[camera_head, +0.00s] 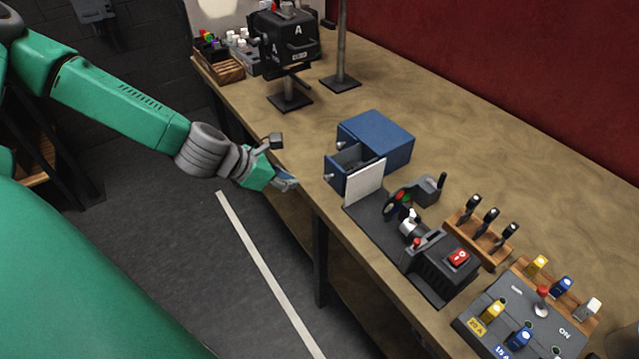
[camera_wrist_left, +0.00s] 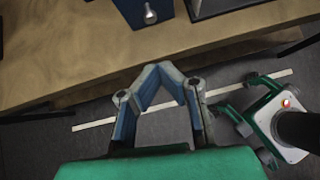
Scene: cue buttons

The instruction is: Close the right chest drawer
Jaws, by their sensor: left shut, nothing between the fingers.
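The blue chest (camera_head: 385,135) stands on the workbench, its front facing the bench's near edge. Its right drawer (camera_head: 337,176) is pulled out, with its dark inside showing and a small round knob on its front. The other knob, further back on the chest front, appears to sit on a shut drawer. In the left wrist view a blue drawer front (camera_wrist_left: 130,10) with a knob shows at the top edge. My left gripper (camera_head: 288,182) is shut and empty, just off the bench's near edge, apart from the drawer. It also shows in the wrist view (camera_wrist_left: 166,72). My right gripper is not in view.
A white panel (camera_head: 364,182) on a dark base stands close beside the open drawer. A black stand (camera_head: 289,100) is further back.

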